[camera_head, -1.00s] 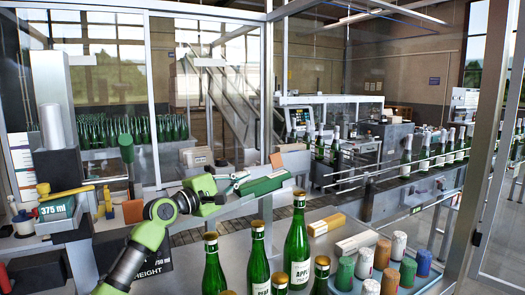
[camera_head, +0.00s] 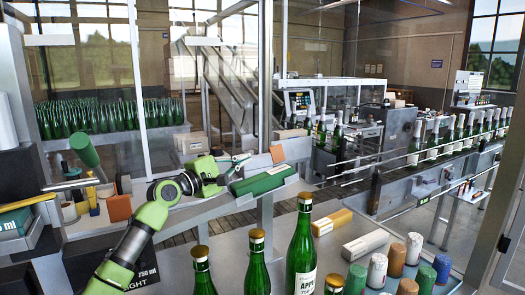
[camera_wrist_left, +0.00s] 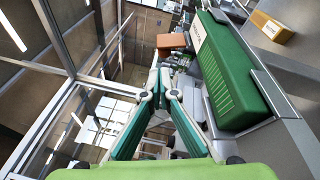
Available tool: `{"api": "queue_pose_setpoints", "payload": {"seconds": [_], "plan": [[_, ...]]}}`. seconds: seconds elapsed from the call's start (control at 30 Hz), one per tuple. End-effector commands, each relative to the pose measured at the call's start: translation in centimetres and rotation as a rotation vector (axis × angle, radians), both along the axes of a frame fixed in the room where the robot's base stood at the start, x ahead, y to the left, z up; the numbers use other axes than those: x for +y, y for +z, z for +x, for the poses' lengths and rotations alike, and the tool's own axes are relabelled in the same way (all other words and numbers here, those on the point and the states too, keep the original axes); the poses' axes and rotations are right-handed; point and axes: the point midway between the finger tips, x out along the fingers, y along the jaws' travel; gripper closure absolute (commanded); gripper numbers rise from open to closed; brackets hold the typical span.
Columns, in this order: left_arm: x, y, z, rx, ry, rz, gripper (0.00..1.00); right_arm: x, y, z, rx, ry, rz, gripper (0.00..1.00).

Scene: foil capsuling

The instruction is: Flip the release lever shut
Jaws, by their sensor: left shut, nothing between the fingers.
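My left gripper (camera_head: 244,160) reaches in from the left in the head view, level with the rail above a long green box (camera_head: 264,181). Its fingers (camera_wrist_left: 161,74) converge at their tips in the left wrist view. It is shut and empty. The green box also fills the right of the wrist view (camera_wrist_left: 230,80). A yellow handle (camera_head: 28,202) and a leaning dark green cylinder (camera_head: 84,150) stand at the left, well away from the gripper. I cannot tell which part is the release lever. My right gripper is out of view.
An orange-brown block (camera_head: 277,154) sits just beyond the gripper. Gold-topped green bottles (camera_head: 302,250) stand in front. Coloured foil stacks (camera_head: 377,270), a yellow block (camera_head: 332,222) and a white block (camera_head: 365,243) lie at right. A glass guard with metal posts stands behind.

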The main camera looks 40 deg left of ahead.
Motion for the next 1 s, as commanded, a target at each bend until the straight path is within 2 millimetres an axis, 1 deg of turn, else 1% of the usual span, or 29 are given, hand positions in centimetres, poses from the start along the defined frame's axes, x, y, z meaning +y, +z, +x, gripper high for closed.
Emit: {"api": "queue_pose_setpoints", "payload": {"seconds": [0.03, 0.1, 0.2, 0.37, 0.5, 0.7, 1.0], "plan": [[0.0, 0.5, 0.6, -0.001, 0.000, 0.001, 1.00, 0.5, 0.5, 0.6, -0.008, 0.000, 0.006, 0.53], [0.1, 0.6, 1.6, -0.001, 0.001, 0.003, 1.00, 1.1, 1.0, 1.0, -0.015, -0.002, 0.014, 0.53], [0.2, 0.7, 3.0, -0.001, 0.000, 0.000, 1.00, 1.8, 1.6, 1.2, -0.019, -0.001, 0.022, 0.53], [0.3, 0.9, 5.2, -0.003, 0.002, -0.002, 1.00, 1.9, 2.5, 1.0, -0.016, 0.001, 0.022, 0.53], [0.4, 0.9, 6.9, -0.003, 0.002, -0.001, 1.00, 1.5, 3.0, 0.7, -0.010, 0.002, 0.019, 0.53], [0.4, 0.8, 8.3, -0.002, 0.001, -0.001, 1.00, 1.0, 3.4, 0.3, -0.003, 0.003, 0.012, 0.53], [0.4, 0.7, 8.8, 0.000, 0.001, 0.002, 1.00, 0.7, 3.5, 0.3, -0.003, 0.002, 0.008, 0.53]]}}
